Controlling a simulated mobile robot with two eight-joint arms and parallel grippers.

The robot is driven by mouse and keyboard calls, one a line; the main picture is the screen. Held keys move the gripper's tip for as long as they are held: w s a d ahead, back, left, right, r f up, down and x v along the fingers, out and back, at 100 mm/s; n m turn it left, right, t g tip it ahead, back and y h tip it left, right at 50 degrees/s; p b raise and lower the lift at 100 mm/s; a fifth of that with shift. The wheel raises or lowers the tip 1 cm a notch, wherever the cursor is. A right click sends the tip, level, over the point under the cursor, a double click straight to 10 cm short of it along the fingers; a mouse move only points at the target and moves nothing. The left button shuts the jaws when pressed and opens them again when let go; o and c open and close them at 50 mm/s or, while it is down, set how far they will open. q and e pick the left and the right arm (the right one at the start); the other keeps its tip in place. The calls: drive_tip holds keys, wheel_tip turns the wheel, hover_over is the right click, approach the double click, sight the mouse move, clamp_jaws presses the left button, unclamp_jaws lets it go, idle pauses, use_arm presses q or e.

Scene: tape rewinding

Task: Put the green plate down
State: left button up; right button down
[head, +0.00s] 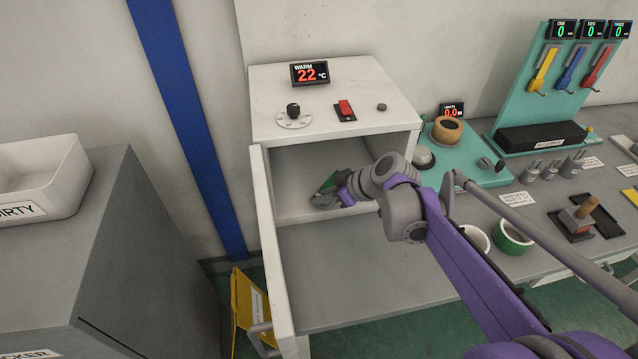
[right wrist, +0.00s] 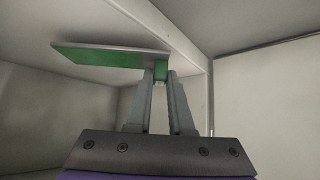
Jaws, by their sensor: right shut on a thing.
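The green plate (head: 331,183) is inside the white warming cabinet (head: 268,100), mostly hidden by my right gripper (head: 328,194) in the head view. My right gripper reaches into the open cabinet and is shut on the plate. In the right wrist view the plate (right wrist: 100,57) is held at its edge between the two fingertips (right wrist: 160,82), extending to the left. I cannot tell whether the plate touches the cabinet floor (head: 290,207). My left gripper is not in view.
The cabinet's open door (head: 276,255) stands at the left of the opening. Its display (head: 309,73) reads 22 °C. A bin marked DIRTY (head: 50,175) is at far left.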

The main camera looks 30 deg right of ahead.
drive_tip(key=shift+w+d, duration=0.2)
drive_tip(key=shift+w, duration=0.6)
drive_tip(key=w, duration=0.2)
drive_tip(key=w+d, duration=0.1)
drive_tip(key=shift+w, duration=0.4)
drive_tip(key=shift+f, duration=0.75)
drive_tip(key=c, duration=0.8)
unclamp_jaws()
